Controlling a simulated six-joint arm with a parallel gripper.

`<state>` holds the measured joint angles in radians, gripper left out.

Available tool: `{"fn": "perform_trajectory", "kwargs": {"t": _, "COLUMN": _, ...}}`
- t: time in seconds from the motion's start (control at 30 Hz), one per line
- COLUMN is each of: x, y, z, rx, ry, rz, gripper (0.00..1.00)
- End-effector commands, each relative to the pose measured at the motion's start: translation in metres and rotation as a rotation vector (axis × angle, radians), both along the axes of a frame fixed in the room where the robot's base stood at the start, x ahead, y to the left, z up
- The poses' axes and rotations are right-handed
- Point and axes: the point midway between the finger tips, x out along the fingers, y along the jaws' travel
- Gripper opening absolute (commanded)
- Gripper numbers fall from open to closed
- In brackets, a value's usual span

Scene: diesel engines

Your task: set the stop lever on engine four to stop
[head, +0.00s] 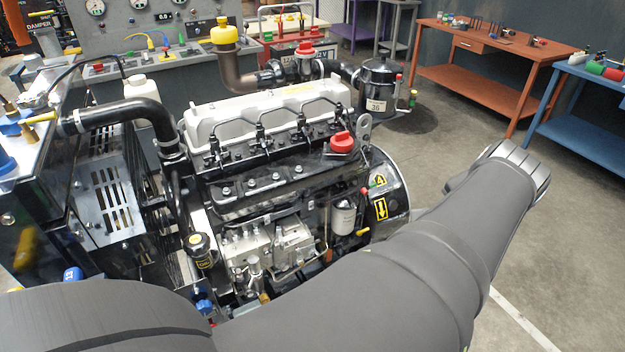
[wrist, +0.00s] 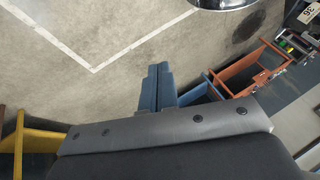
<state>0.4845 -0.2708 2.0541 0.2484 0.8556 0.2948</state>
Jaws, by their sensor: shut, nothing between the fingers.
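The engine (head: 265,125) stands at the centre of the head view, with a pale grey top cover. A yellow plate marked 4 (head: 378,181) and a yellow arrow plate (head: 381,208) are on its right end. A silver fuel pump (head: 268,248) sits low on the near side. A small red knob (head: 364,191) shows near the number plate. I cannot tell which small part is the stop lever; my arm covers part of the lower right side. My gripper (wrist: 158,67) shows only in the wrist view, its blue fingers together and empty, over bare floor, apart from the engine.
An orange bench (head: 490,62) and a blue bench (head: 590,110) stand at the back right. A black canister (head: 380,82) marked 36 stands behind the engine. A grey gauge panel (head: 130,45) is at the back left. Floor right of the engine is clear, with a white line (wrist: 120,50).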

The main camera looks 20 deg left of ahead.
Motion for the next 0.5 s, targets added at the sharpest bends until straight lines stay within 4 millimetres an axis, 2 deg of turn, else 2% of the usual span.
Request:
{"fn": "perform_trajectory", "kwargs": {"t": 0.17, "x": 0.038, "y": 0.006, "z": -0.020, "rx": 0.050, "ry": 0.071, "rz": -0.010, "gripper": 0.00}}
{"fn": "perform_trajectory", "kwargs": {"t": 0.3, "x": 0.056, "y": 0.032, "z": -0.041, "rx": 0.018, "ry": 0.145, "rz": 0.054, "gripper": 0.00}}
{"fn": "perform_trajectory", "kwargs": {"t": 0.5, "x": 0.070, "y": 0.073, "z": -0.068, "rx": -0.068, "ry": 0.231, "rz": 0.168, "gripper": 0.00}}
